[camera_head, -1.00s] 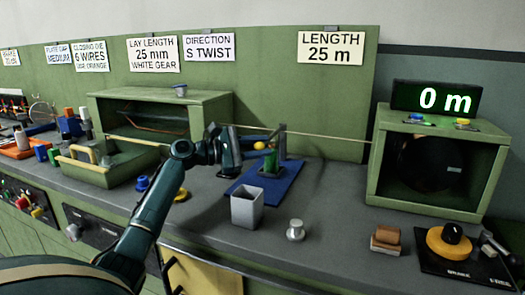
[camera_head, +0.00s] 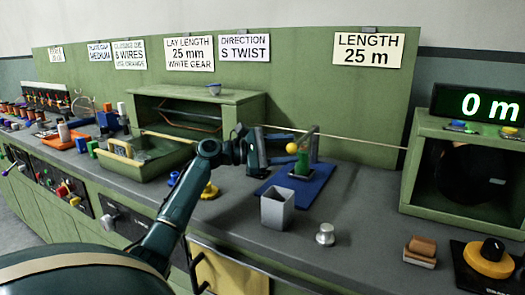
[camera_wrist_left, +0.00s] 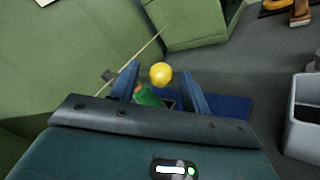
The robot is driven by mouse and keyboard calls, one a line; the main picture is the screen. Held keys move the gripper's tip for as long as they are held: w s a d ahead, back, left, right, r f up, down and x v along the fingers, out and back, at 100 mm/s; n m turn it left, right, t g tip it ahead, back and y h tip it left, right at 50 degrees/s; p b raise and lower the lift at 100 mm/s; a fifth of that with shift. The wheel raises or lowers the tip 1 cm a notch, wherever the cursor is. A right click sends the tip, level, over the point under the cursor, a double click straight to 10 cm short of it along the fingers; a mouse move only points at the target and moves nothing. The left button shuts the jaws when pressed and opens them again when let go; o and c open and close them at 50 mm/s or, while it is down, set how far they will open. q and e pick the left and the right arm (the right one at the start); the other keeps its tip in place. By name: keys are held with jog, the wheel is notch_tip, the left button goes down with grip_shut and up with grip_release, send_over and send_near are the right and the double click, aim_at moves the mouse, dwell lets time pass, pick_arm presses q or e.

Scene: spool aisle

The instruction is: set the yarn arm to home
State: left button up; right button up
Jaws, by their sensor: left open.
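The yarn arm appears to be the lever with a yellow ball knob (camera_head: 291,148), beside a green post on a blue base plate (camera_head: 318,186) on the bench. A thin yarn line runs past it to the right. My left gripper (camera_head: 266,149) is just left of the knob in the head view, with its jaws open and empty. In the left wrist view, the yellow knob (camera_wrist_left: 161,74) shows between the two fingertips (camera_wrist_left: 160,84), seemingly just beyond them. The lever's lower part is partly hidden by the gripper. My right gripper is not in view.
A grey open bin (camera_head: 277,208) and a silver knob (camera_head: 325,235) stand in front of the blue plate. A green housing (camera_head: 408,170) with a "0 m" display (camera_head: 480,103) is at right. A green tray (camera_head: 150,163) lies left.

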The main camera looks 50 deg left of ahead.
pick_arm(q)
jog(key=v, duration=1.1)
jog(key=shift+s+a, duration=0.25)
jog(key=shift+s, duration=0.1)
